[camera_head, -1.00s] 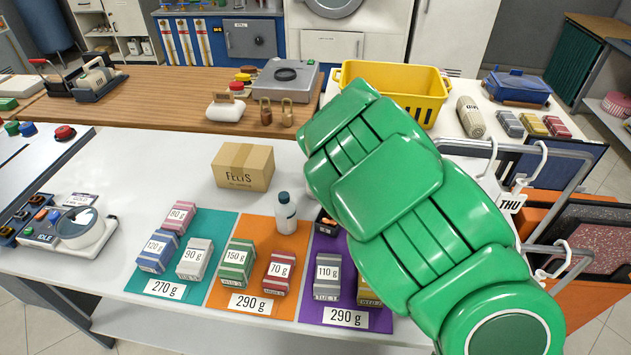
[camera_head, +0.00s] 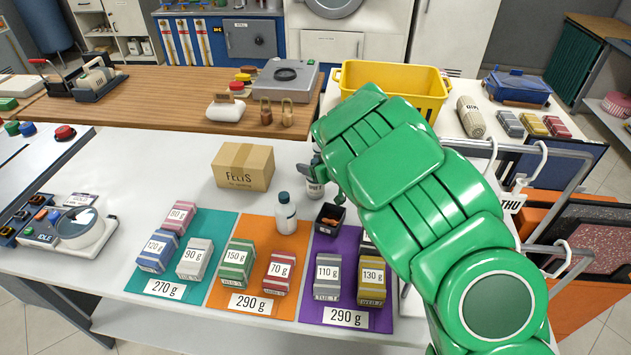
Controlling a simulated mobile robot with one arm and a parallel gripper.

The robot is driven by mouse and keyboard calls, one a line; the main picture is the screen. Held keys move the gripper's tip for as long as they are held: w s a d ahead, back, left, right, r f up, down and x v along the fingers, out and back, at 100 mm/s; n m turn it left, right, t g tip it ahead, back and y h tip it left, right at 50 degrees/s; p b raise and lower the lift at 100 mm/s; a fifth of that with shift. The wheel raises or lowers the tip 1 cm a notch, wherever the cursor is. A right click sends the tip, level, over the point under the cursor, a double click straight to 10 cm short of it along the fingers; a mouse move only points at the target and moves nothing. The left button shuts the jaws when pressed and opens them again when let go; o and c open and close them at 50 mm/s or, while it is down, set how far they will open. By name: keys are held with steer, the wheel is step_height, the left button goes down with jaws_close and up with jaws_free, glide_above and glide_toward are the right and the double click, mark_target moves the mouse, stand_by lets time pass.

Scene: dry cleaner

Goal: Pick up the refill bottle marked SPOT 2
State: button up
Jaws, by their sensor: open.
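A white refill bottle (camera_head: 286,214) with a dark teal cap stands upright on the orange mat, near its back edge. Its marking is too small to read. A second white bottle (camera_head: 315,188) stands behind it to the right, partly covered by my arm. Its label is also unreadable, so I cannot tell which bottle is SPOT 2. My gripper (camera_head: 317,165) shows only as a small grey part at the left edge of my green arm, close to the second bottle's top. It is open. Whether it touches the bottle is hidden.
Small labelled boxes stand on the teal, orange and purple mats, with a small dark tray (camera_head: 330,218) on the purple one. A FELTS carton (camera_head: 243,167) stands to the left behind. A yellow basket (camera_head: 392,88) and a hanger rail (camera_head: 560,200) lie beyond and right of my arm.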

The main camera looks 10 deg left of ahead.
steer(key=shift+w+a, duration=0.1)
jaws_close()
stand_by(0.3)
steer(key=shift+r, duration=0.1)
